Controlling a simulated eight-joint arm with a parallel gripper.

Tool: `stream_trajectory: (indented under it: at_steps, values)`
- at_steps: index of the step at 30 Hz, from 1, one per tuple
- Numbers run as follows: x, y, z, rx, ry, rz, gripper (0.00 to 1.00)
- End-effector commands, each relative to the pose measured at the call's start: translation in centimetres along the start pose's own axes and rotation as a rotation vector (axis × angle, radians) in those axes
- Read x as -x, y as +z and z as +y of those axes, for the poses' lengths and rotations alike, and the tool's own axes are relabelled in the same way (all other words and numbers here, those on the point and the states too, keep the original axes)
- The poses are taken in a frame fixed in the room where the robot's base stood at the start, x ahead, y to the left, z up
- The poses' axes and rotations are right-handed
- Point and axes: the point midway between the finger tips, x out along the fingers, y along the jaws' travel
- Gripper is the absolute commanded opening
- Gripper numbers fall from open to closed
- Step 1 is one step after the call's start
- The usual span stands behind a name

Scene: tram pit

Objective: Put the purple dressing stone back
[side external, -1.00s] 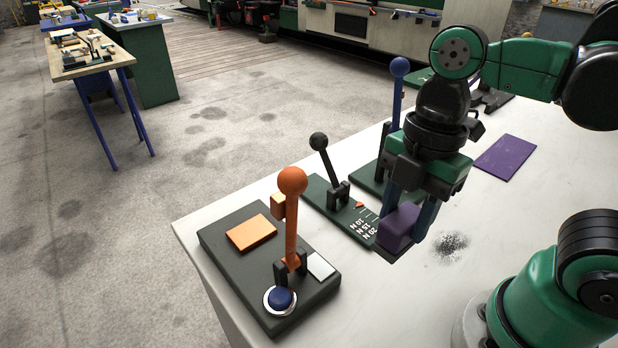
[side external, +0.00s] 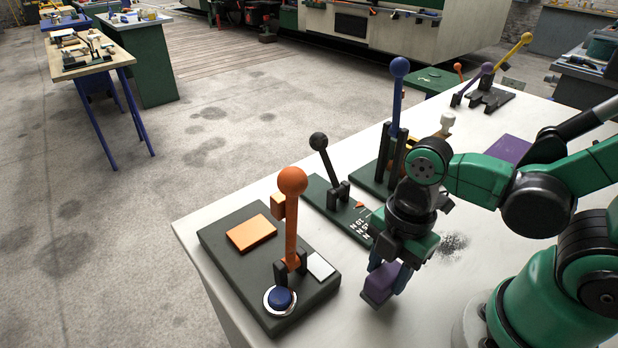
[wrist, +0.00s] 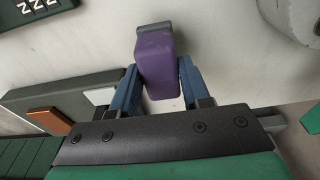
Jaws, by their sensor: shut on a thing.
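The purple dressing stone (side external: 380,283) is a small purple block. My gripper (side external: 385,280) is shut on it, with a blue finger on each side. They are over the front part of the white table, right of the dark base with the orange lever. In the wrist view the purple stone (wrist: 158,65) sits between the two blue fingers (wrist: 160,88), its far end dark grey. A flat purple mat (side external: 508,148) lies on the table behind my arm, partly hidden by it.
An orange-knobbed lever (side external: 292,215) stands on a dark base with a blue button (side external: 281,298). A black-knobbed lever (side external: 325,160) and a blue-knobbed lever (side external: 397,100) stand farther back. A dark speckled patch (side external: 455,243) marks the table right of my gripper.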

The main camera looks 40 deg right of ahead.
Motion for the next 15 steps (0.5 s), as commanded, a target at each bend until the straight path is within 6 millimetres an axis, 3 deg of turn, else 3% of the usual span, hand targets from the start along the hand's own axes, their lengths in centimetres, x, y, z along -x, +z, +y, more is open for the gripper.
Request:
stream_trajectory:
  at_steps: [6, 15]
  values:
    - [-1.07, 0.14, -0.04, 0.0, 0.0, 0.0, 0.0]
    - [-1.17, 0.17, -0.13, 0.0, 0.0, 0.0, 0.0]
